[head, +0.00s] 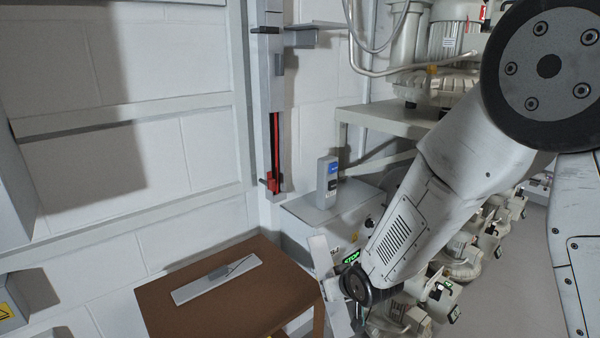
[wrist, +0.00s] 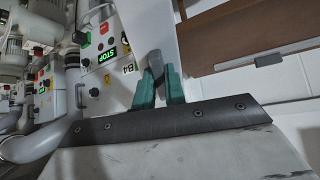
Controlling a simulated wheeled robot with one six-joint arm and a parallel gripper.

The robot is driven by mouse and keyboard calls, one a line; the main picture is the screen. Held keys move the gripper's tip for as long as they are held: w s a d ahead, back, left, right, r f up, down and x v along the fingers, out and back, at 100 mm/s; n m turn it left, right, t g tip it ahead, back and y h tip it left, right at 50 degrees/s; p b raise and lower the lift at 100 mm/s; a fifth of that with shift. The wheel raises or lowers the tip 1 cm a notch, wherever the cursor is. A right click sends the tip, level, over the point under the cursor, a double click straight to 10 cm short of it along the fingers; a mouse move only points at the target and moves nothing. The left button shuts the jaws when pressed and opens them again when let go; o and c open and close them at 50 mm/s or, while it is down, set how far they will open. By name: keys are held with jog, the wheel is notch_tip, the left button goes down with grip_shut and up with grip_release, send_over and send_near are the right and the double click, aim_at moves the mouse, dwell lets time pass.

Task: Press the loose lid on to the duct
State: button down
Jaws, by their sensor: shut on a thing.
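My gripper (wrist: 158,88) has green fingers shut on the dark grey handle of a pale flat lid (wrist: 165,35). In the head view the held lid (head: 331,287) hangs tilted beside the right edge of the brown table; my wrist covers part of it and hides the fingers. The tall grey duct (head: 264,90) stands upright on the white wall, left of my arm. Its lower stretch is open, with red and black wires (head: 275,150) showing and a red piece at the bottom. The held lid is well apart from the duct.
A second pale strip (head: 190,291) with a dark handle lies on the brown table (head: 165,322). A grey cabinet (head: 325,222) with a small box (head: 327,182) on top stands below and right of the duct. Blowers and pipes (head: 455,45) crowd the right side.

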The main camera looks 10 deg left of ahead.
jog(key=s+a+r+n+t+y, duration=0.1)
jog(key=s+a+r+y, duration=0.2)
jog(key=r, duration=0.4)
jog(key=s+a+r+n+t+y, duration=0.1)
jog(key=s+a+r+y, duration=0.1)
jog(key=a+r, duration=0.3)
jog(key=s+a+r+n+t+y, duration=0.1)
jog(key=s+a+r+t+y, duration=0.1)
jog(key=r, duration=0.8)
jog(key=s+a+y, duration=0.1)
jog(key=a+y, duration=0.1)
jog(key=shift+s+a+r+n, duration=0.3)
jog(key=shift+a+r+n, duration=0.05)
jog(key=shift+a+n, duration=0.05)
